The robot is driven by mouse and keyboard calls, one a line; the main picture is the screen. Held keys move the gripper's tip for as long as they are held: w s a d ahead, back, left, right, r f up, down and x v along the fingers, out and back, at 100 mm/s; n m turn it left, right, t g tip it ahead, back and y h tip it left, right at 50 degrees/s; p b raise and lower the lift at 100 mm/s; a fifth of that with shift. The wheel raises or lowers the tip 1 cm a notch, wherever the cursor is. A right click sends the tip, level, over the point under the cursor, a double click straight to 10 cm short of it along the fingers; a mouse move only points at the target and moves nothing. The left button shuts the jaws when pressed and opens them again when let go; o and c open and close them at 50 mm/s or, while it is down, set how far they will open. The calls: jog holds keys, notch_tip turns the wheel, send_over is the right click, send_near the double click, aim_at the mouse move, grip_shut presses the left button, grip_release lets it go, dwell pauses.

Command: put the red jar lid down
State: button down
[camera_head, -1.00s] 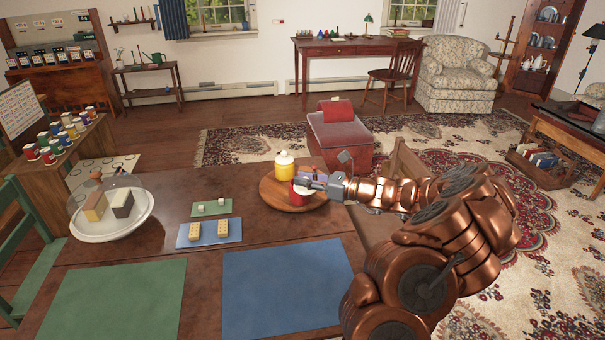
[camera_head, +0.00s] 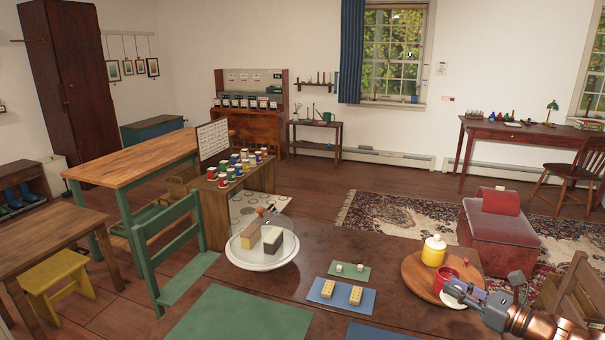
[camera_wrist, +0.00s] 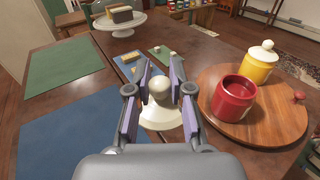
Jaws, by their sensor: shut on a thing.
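My gripper (camera_wrist: 160,88) is shut on the cream knob of a pale round lid (camera_wrist: 160,112), the lid of the red jar. In the head view the gripper (camera_head: 452,289) and the lid (camera_head: 452,302) are in front of the jar. The red jar (camera_wrist: 233,101) stands open on a round wooden board (camera_wrist: 270,128), right of the gripper in the wrist view. It also shows in the head view (camera_head: 444,277). The lid overlaps the board's near edge in the picture; I cannot tell whether it touches anything.
A yellow jar (camera_wrist: 259,64) with a cream lid stands behind the red jar. A blue mat (camera_wrist: 70,134) and green mat (camera_wrist: 58,68) lie left on the table. Small mats with blocks (camera_head: 341,295) and a domed cake stand (camera_head: 262,258) are farther along. Bare tabletop (camera_wrist: 190,55) lies between.

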jog(key=w+a+r+n+g+y+p, duration=0.1)
jog(key=w+a+p, duration=0.3)
jog(key=a, duration=0.6)
jog(key=w+a+r+n+g+y+p, duration=0.1)
jog(key=w+a+n+g+y+p, duration=0.2)
jog(key=a, duration=0.8)
jog(key=shift+w+a+r+p, duration=0.15)
jog(key=shift+w+r+p, duration=0.15)
jog(key=shift+w+p, duration=0.7)
